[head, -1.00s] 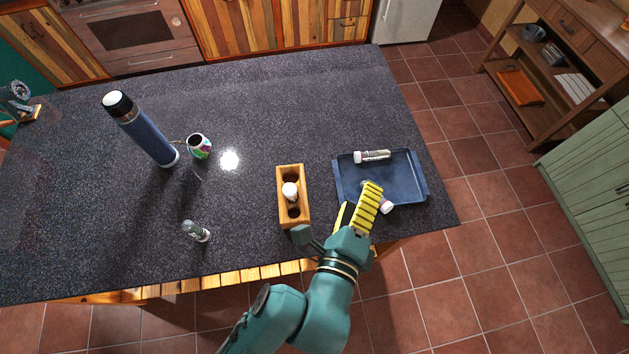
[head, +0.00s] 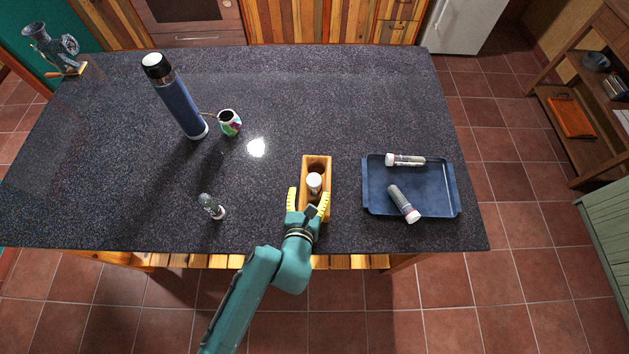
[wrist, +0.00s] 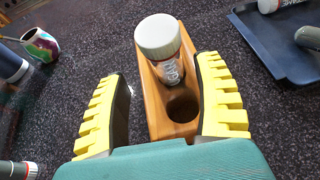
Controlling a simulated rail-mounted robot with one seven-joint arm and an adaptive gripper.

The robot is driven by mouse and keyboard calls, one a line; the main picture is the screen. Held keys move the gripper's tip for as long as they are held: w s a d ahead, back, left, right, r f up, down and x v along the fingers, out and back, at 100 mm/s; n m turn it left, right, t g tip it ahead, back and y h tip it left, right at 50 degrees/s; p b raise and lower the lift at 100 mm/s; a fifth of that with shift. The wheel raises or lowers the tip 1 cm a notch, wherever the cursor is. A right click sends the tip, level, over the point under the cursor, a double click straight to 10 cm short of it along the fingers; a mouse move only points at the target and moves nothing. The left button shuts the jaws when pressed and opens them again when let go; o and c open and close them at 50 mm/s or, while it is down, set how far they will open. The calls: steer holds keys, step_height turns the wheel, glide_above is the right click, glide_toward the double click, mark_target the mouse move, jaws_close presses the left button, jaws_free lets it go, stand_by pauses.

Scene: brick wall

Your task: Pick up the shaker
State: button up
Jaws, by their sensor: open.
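A shaker with a white cap (head: 314,183) stands upright in a wooden holder (head: 305,170) near the counter's front edge. In the wrist view the capped shaker (wrist: 163,55) sits in the far part of the holder (wrist: 157,122), with an empty round hole nearer to me. My gripper (head: 308,200) is open, with its yellow fingers on either side of the holder's near part. In the wrist view my gripper (wrist: 163,82) has nothing between its fingers but part of the holder. The shaker is just beyond the fingertips.
A blue tray (head: 440,190) on the right holds two similar shakers (head: 405,160) lying down. Another small bottle (head: 211,206) is on the counter at left. A tall blue flask (head: 178,105) and a painted mug (head: 230,123) stand farther back. The counter behind the holder is clear.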

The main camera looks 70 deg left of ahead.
mark_target(313, 190)
steer(key=x, duration=0.5)
steer(key=shift+w+d, duration=0.15)
steer(key=shift+w, duration=0.15)
jaws_close()
